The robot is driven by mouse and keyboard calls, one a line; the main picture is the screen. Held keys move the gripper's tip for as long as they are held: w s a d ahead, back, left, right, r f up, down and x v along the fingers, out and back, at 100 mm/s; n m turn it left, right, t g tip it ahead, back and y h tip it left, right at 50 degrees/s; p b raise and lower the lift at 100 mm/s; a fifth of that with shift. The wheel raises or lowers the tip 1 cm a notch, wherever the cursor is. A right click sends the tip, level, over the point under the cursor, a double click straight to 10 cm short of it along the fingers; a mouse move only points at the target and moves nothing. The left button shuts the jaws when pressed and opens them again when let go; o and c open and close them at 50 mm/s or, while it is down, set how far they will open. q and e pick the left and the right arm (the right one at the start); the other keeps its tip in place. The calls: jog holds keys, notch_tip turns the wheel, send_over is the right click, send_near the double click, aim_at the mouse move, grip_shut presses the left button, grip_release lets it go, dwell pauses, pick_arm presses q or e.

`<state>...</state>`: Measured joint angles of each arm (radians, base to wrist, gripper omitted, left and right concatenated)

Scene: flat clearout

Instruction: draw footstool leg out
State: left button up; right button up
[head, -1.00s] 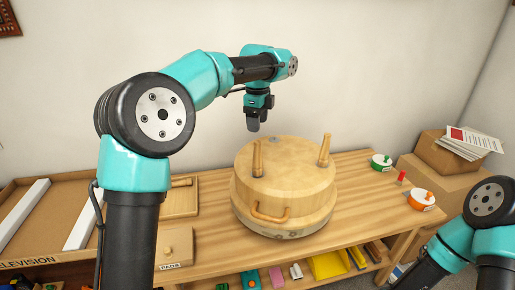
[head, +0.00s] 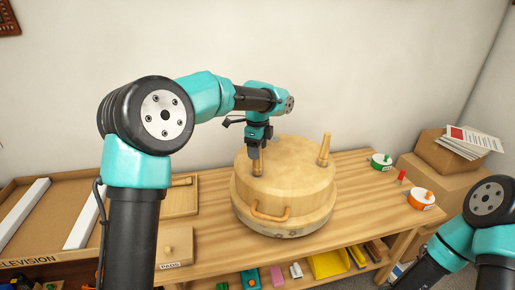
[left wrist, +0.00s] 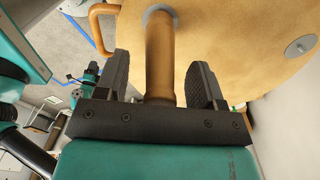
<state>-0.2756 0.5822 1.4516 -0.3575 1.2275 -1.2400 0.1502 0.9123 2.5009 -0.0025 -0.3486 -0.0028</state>
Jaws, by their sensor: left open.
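The round wooden footstool (head: 285,185) lies upside down on the table, with a handle (head: 270,214) on its front side. Two legs stick up from it: a left leg (head: 257,166) and a right leg (head: 324,150). My left gripper (head: 257,150) is open at the upper part of the left leg. In the left wrist view that leg (left wrist: 159,55) stands between my two open fingers (left wrist: 160,75), with a gap on each side. A grey metal disc (left wrist: 301,46) shows on the stool's bare underside. My right gripper is out of view; only its arm shows at the lower right.
A wooden tray marked PADS (head: 174,246) and a bigger box with white strips (head: 50,215) lie to the left. Green (head: 381,161) and orange (head: 421,198) round containers stand at the right, before cardboard boxes (head: 440,160). A lower shelf holds several small items.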

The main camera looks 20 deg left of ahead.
pick_arm(q)
jog(key=shift+c, duration=0.2)
grip_shut()
jog(key=shift+r, duration=0.15)
dwell(0.4)
